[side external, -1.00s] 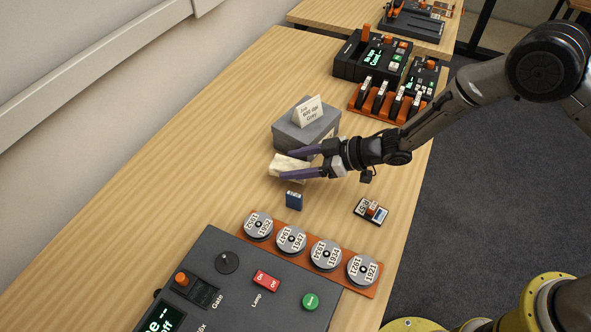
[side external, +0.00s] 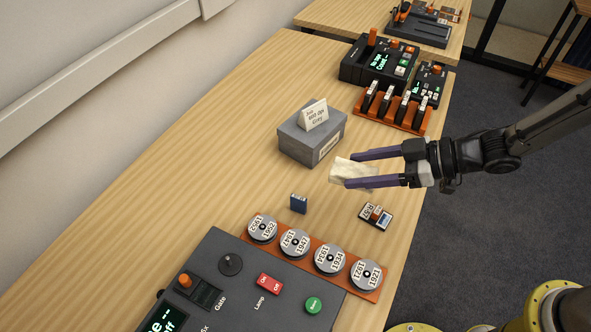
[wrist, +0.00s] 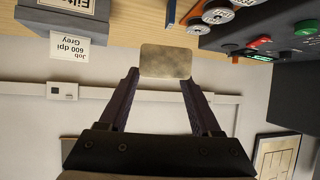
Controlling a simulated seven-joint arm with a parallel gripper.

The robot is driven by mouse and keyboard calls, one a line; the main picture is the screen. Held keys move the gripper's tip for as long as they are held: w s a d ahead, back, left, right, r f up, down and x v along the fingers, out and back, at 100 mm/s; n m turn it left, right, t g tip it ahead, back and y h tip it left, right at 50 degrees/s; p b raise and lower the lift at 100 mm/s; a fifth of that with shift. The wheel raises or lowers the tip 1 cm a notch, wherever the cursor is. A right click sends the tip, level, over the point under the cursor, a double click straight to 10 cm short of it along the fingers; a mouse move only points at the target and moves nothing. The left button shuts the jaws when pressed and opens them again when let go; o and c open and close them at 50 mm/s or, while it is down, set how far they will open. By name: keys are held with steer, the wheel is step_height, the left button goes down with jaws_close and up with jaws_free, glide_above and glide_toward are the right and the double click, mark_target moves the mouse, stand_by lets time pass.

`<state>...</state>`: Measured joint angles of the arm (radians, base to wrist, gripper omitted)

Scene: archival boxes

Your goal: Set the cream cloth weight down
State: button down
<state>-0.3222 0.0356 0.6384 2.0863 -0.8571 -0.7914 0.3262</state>
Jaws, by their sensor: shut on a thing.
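The cream cloth weight (side external: 350,172) is a small pale block held between the purple fingers of my gripper (side external: 362,170). In the side external view it is in front and to the right of the grey box, above the wooden table (side external: 230,130); its exact height cannot be told. In the wrist view the weight (wrist: 166,61) shows a mottled cream face at the fingertips of my gripper (wrist: 160,80), with a finger on each side.
A grey archival box (side external: 312,138) with a card on top stands behind the weight. A small blue item (side external: 298,203) and a flat device (side external: 375,216) lie nearer. Reels sit on an orange rack (side external: 345,273) beside a dark control panel (side external: 240,290). Table left of the box is clear.

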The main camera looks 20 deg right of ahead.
mark_target(343, 167)
steer(key=shift+n+g+y, duration=0.3)
steer(key=shift+n+g, duration=0.1)
steer(key=shift+n, duration=0.1)
steer(key=w+a+r, duration=0.1)
steer(key=w+a, duration=0.1)
steer(key=a, duration=0.1)
steer(key=shift+w+r, duration=0.1)
steer(key=shift+r, duration=0.25)
steer(key=w+a+f, duration=0.3)
steer(key=w+a, duration=0.1)
steer(key=a, duration=0.1)
steer(key=w+a+f+n+g, duration=0.1)
steer(key=w+a+f, duration=0.2)
steer(key=w+a, duration=0.1)
steer(key=w+a+f+n+g+y, duration=0.1)
steer(key=w+a+f, duration=0.3)
steer(key=a, duration=0.2)
steer(key=shift+a, duration=0.25)
steer(key=shift+w+a+f, duration=0.3)
steer(key=shift+f, duration=1.7)
steer(key=shift+f, duration=0.15)
steer(key=shift+c, duration=0.4)
jaws_free()
steer(key=shift+d+f, duration=0.1)
steer(key=shift+f, duration=0.05)
